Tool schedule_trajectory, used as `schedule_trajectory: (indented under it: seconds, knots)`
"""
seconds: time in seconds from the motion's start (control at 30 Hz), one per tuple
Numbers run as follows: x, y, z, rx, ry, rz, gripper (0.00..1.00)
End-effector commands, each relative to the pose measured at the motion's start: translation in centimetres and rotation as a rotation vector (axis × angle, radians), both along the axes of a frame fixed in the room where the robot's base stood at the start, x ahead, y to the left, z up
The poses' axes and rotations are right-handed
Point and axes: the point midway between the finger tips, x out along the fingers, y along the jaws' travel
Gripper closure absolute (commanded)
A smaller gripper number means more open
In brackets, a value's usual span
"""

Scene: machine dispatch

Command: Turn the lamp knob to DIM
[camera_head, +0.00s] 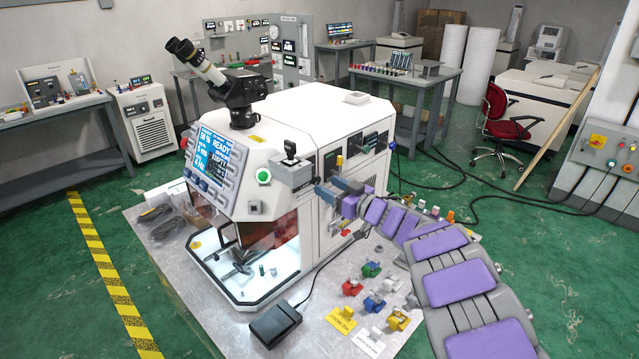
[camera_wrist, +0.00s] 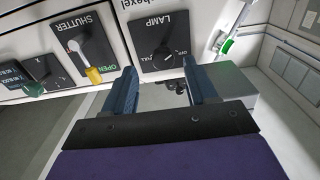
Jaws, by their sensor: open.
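The lamp knob (camera_wrist: 163,54) is a dark round knob on a black plate marked LAMP in the wrist view, where the lettering is upside down. "FULL" is legible beside it; a DIM mark and the exact knob setting are not clear. My gripper (camera_wrist: 159,70) is open, its two blue-grey fingers apart on either side of the lower part of the lamp plate. Nothing is between them, and contact with the knob cannot be seen. In the head view my gripper (camera_head: 337,189) is at the right side of the white machine (camera_head: 325,115).
The shutter lever (camera_wrist: 85,62) with a yellow tip sits left of the lamp plate, close to a finger. A green knob (camera_wrist: 33,89) is farther left. A grey box (camera_head: 291,173) juts from the machine beside the gripper. Coloured parts (camera_head: 371,269) lie on the table below.

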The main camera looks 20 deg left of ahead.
Motion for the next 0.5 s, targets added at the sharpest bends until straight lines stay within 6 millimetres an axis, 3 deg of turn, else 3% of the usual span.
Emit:
schedule_trajectory:
  seconds: [0.23, 0.5]
  knots:
    - [1.1, 2.9, 0.1, 0.003, -0.003, 0.004, 0.43]
    - [1.8, 3.6, 0.2, 0.007, 0.0, -0.002, 0.43]
